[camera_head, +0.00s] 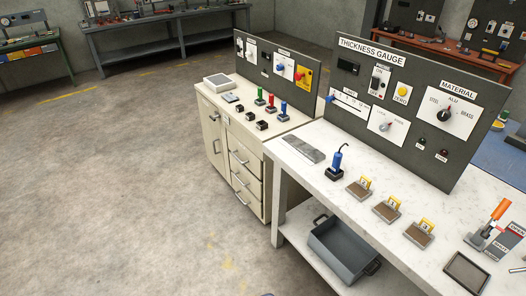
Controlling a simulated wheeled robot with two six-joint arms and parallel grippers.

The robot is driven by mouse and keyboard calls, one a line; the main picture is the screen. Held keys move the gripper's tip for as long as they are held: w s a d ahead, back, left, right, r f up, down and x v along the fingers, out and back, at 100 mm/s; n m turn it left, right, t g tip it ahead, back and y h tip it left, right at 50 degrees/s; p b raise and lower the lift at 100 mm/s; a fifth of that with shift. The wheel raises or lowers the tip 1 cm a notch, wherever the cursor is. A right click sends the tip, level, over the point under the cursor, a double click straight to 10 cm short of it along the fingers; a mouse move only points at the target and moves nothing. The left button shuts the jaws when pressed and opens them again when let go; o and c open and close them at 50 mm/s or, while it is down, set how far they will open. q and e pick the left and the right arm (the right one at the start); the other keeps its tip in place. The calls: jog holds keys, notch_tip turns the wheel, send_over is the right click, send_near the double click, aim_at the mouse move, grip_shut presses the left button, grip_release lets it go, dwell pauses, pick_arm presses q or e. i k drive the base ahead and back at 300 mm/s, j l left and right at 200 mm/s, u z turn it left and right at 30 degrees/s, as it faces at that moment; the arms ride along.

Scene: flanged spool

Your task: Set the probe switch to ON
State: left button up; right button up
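The thickness gauge (398,107) is a dark upright panel at the back of the white bench on the right. A white switch plate (379,81) with a dark rocker or slider is in its upper left part; small lettering with a red mark shows near its bottom. Its position is too small to tell. A blue-handled probe (337,160) with a cable stands upright in a black holder on the bench, in front of the panel. Neither of my grippers is in view.
Beside the switch are a yellow ZERO button (402,91) and a material dial (444,115). Numbered sample blocks (387,211) and an orange-handled lever (499,211) sit on the bench. A cream cabinet (240,155) adjoins it at left. The floor at left is clear.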

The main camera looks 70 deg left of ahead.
aim_at(374, 85)
jog(key=u, duration=1.5)
jog(key=i+j, duration=0.1)
jog(key=j, duration=0.3)
jog(key=i+j, duration=0.15)
jog(key=j, duration=0.25)
jog(key=i+j, duration=0.1)
jog(key=j, duration=0.25)
jog(key=i+j, duration=0.15)
jog(key=j, duration=0.25)
